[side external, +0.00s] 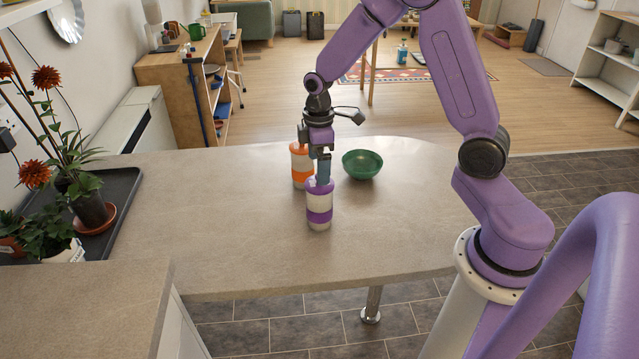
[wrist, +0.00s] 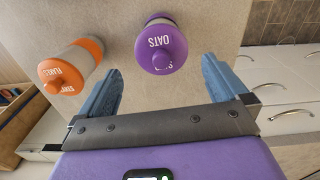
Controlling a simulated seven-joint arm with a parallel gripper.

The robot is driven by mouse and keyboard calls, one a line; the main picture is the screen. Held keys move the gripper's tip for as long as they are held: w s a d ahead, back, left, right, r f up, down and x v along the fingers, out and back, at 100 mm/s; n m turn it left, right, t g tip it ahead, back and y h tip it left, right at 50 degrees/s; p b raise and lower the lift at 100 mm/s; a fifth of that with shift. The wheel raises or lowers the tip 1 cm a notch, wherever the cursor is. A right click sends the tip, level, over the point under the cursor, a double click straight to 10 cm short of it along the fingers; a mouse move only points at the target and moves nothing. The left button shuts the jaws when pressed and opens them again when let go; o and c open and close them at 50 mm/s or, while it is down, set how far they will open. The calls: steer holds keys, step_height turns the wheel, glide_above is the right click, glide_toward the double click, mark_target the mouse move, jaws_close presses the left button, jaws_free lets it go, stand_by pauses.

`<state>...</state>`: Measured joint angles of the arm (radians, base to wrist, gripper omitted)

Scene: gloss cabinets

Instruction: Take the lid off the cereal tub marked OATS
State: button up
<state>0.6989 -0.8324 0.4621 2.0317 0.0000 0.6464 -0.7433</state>
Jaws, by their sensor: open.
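The tub marked OATS (side external: 319,215) stands upright on the counter, white with a purple band and a purple lid. In the wrist view its purple lid (wrist: 158,38) with a round knob is on, and OATS is readable. My gripper (side external: 323,178) points down at the top of this tub in the side view. In the wrist view my gripper (wrist: 163,67) is open, its blue fingers apart on either side of the lid's knob in the picture. Nothing is held. I cannot tell how far the fingertips are from the lid.
An orange-lidded tub (side external: 300,170) stands close behind the OATS tub; in the wrist view it is at left (wrist: 72,62). A green bowl (side external: 362,165) sits to the right. Potted plants on a dark tray (side external: 122,190) are at far left. The counter (side external: 220,225) is clear at front left.

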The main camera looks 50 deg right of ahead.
steer(key=shift+s+f, duration=0.15)
steer(key=shift+f, duration=1.95)
steer(key=c, duration=0.9)
steer(key=shift+r, duration=0.1)
steer(key=shift+c, duration=0.3)
